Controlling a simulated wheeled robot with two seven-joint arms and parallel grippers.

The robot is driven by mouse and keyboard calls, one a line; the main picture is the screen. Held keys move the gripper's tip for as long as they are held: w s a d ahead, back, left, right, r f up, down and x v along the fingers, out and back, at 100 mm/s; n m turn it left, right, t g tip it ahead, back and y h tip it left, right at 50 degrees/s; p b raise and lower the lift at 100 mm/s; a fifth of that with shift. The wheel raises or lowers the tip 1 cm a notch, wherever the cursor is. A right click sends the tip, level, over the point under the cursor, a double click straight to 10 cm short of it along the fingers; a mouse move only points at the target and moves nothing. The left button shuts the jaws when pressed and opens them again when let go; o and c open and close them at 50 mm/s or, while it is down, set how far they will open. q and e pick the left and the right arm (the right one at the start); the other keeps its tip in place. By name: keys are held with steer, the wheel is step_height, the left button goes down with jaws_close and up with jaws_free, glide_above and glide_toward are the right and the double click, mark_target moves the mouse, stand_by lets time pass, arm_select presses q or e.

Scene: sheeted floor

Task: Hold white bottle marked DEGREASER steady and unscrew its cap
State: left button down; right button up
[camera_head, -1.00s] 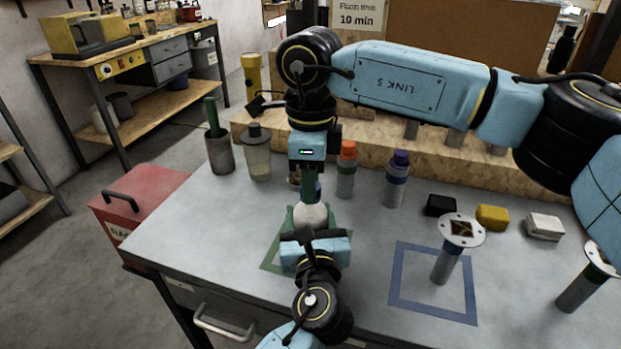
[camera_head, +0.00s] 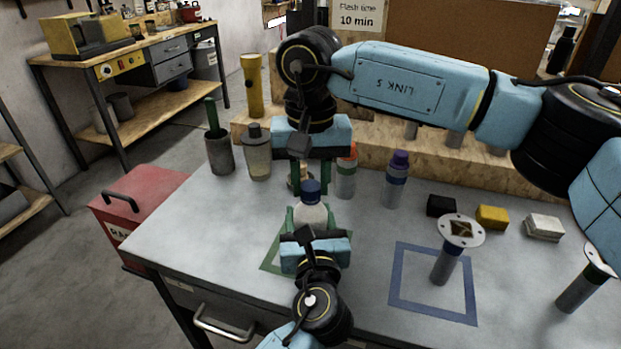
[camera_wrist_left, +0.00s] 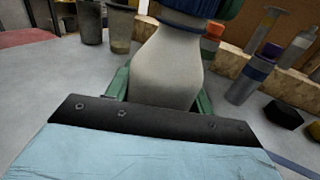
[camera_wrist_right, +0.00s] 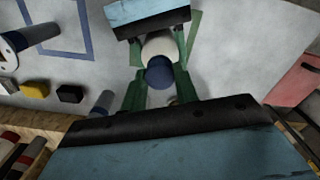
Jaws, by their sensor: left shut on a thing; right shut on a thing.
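The white bottle (camera_head: 311,214) stands upright over the green square outline (camera_head: 272,256) on the grey bench, with its blue cap (camera_head: 311,190) on top. Its DEGREASER marking is not readable. My left gripper (camera_head: 309,222) is shut on the bottle's body from the near side; the body fills the middle of the left wrist view (camera_wrist_left: 168,70). My right gripper (camera_head: 312,186) points down from above, shut on the cap with a green finger on each side. The right wrist view shows the cap (camera_wrist_right: 160,72) between these fingers. Whether the cap has loosened or risen cannot be told.
Behind stand a grey cup (camera_head: 220,155), a pale bottle (camera_head: 257,160), an orange-capped bottle (camera_head: 346,178) and a purple-capped bottle (camera_head: 395,183). To the right, a flanged tube (camera_head: 447,262) stands in a blue outline (camera_head: 398,300). Black, yellow and white blocks lie farther back.

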mark_target(311, 186)
steer(key=shift+r, duration=0.2)
stand_by(0.6)
steer(key=shift+r, duration=0.9)
steer(key=shift+r, duration=2)
arm_select(q)
steer(key=shift+c, duration=2.4)
jaws_free()
